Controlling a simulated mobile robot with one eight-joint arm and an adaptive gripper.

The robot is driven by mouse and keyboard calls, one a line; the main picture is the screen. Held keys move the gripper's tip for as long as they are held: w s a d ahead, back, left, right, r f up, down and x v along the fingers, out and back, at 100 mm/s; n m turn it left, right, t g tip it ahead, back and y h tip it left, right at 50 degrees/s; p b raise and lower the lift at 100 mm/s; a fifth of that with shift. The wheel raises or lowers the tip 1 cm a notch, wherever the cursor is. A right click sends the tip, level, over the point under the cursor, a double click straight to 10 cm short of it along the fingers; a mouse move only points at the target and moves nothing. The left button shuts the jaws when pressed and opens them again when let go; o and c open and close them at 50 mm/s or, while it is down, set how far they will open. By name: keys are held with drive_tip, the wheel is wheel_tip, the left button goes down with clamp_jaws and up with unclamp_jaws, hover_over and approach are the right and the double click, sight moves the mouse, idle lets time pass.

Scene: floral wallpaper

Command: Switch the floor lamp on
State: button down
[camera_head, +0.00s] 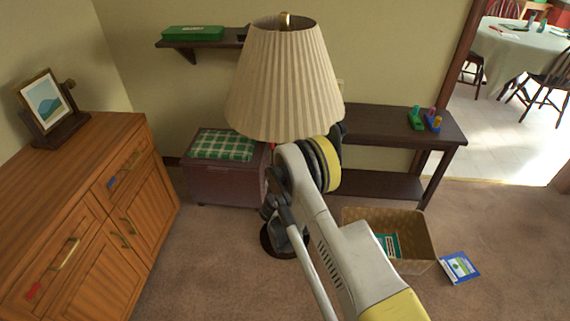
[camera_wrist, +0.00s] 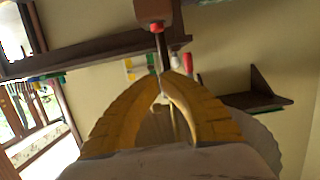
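The floor lamp has a pale pleated shade (camera_head: 285,85), which does not look lit, and a dark round base (camera_head: 284,240) on the carpet. Most of its pole is hidden behind my arm, and my gripper is hidden in the head view. In the wrist view, which appears upside down, my gripper's yellow fingers (camera_wrist: 163,76) come together at the tips with nothing clearly between them. A thin dark rod (camera_wrist: 163,52) with a red band (camera_wrist: 156,27) runs from a brown block (camera_wrist: 155,9) to the fingertips. Whether they touch is unclear. A pale rounded shape (camera_wrist: 155,128), perhaps the shade, shows behind the fingers.
A wooden cabinet (camera_head: 90,215) stands at left, a chest with a green checked cushion (camera_head: 222,145) behind the lamp. A dark console table (camera_head: 390,122) stands along the wall. A basket (camera_head: 415,252) and a blue book (camera_head: 459,267) lie right of my arm. Carpet is free at far right.

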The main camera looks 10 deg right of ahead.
drive_tip(key=b+x, duration=0.3)
drive_tip(key=x, duration=0.7)
drive_tip(key=shift+w+d+f+b, duration=0.15)
drive_tip(key=shift+f+b, duration=0.05)
drive_tip(key=shift+b, duration=0.2)
wheel_tip(320, 180, down, 3)
drive_tip(key=shift+r+b, duration=0.2)
drive_tip(key=shift+b, duration=0.45)
drive_tip(key=shift+f, duration=0.45)
drive_tip(key=shift+s, duration=0.2)
